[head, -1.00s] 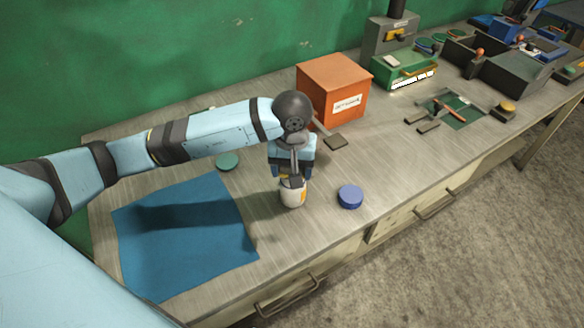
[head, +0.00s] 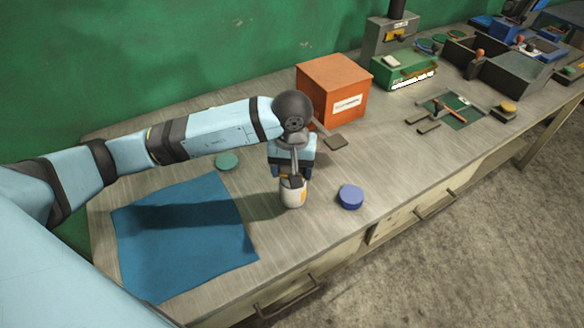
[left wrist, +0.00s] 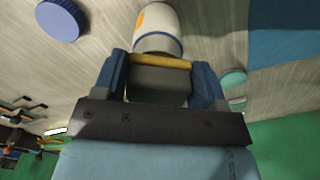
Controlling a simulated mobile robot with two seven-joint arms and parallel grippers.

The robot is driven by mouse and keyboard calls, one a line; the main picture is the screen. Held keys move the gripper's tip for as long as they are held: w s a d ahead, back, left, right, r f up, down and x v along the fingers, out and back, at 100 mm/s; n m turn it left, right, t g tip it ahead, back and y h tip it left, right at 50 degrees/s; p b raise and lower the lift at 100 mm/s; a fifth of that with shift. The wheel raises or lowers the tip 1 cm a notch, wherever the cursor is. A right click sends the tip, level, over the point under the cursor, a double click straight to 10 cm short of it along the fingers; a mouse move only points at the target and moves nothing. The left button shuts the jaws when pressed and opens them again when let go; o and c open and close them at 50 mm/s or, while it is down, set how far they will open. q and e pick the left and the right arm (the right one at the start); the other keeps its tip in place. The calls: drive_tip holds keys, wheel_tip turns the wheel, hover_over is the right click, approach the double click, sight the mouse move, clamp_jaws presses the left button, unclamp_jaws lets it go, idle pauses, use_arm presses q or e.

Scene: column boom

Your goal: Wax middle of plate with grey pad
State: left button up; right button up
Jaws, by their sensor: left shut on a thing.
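My left gripper (head: 293,175) is shut on a dark grey block with a yellow edge, which I take for the grey pad (left wrist: 158,84). In the left wrist view the pad sits between the two blue fingers. The gripper points down over a white tin with an orange patch (head: 292,196), which also shows in the left wrist view (left wrist: 158,24). The pad's yellow edge overlaps the tin there; I cannot tell whether they touch. The tin's top is mostly hidden. I cannot tell for sure which thing is the plate. My right gripper is not in view.
A blue cloth (head: 180,245) lies left of the tin, a blue disc (head: 350,196) to its right. A green disc (head: 227,161), an orange box (head: 325,90) and a small brown block (head: 335,142) are behind. A green panel with tools (head: 462,117) lies further right.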

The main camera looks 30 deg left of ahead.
use_arm(q)
drive_tip(key=shift+s, duration=0.1)
idle(0.3)
drive_tip(key=shift+r+p, duration=1.2)
drive_tip(key=shift+r, duration=2.3)
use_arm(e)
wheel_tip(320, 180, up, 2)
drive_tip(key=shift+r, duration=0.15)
use_arm(q)
drive_tip(key=shift+r+p, duration=0.35)
drive_tip(key=shift+p, duration=0.1)
use_arm(e)
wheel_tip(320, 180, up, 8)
drive_tip(key=p, duration=0.7)
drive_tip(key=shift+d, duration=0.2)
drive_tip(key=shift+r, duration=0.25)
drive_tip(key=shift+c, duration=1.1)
use_arm(q)
drive_tip(key=r+m, duration=0.2)
drive_tip(key=s+r+m, duration=0.1)
drive_tip(key=r+m, duration=0.1)
drive_tip(key=shift+r+m, duration=0.15)
drive_tip(key=shift+m, duration=0.15)
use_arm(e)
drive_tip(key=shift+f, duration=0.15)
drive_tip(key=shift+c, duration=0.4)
